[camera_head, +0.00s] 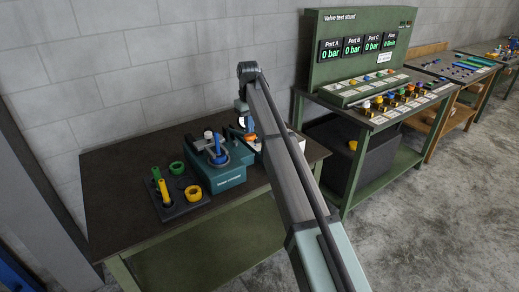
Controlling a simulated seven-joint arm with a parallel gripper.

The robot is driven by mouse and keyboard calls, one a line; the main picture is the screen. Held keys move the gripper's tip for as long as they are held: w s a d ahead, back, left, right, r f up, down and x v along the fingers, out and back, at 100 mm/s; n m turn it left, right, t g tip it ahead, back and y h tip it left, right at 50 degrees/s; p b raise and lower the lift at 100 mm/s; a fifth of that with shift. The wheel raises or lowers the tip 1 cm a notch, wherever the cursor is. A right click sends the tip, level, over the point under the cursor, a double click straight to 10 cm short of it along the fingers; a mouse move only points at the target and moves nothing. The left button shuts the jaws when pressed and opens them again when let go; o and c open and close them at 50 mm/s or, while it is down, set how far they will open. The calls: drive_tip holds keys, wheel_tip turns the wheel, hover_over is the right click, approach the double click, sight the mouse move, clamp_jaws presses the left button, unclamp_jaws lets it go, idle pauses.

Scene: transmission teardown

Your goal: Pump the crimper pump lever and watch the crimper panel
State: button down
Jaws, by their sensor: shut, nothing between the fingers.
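The crimper (222,176) is a teal machine on the dark workbench, with a blue post and grey fittings on its top. My gripper (249,138) is at the end of my arm, just behind and right of the crimper, partly hidden by my own forearm. It is small in view and looks shut and empty. I cannot make out the pump lever for certain, or whether my gripper touches it. A white edge (299,140) shows just right of my forearm; I cannot tell whether it is the crimper panel, and no reading shows.
A dark tray (180,207) left of the crimper holds yellow and green rings and upright rods. A green valve test stand (328,75) at the right shows 0 bar on its ports. The workbench's left part (120,190) is clear. A grey block wall stands behind.

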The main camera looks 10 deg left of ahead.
sight(250, 139)
idle(0.3)
drive_tip(key=shift+f, duration=3)
drive_tip(key=shift+r, duration=3.05)
drive_tip(key=shift+d, duration=0.1)
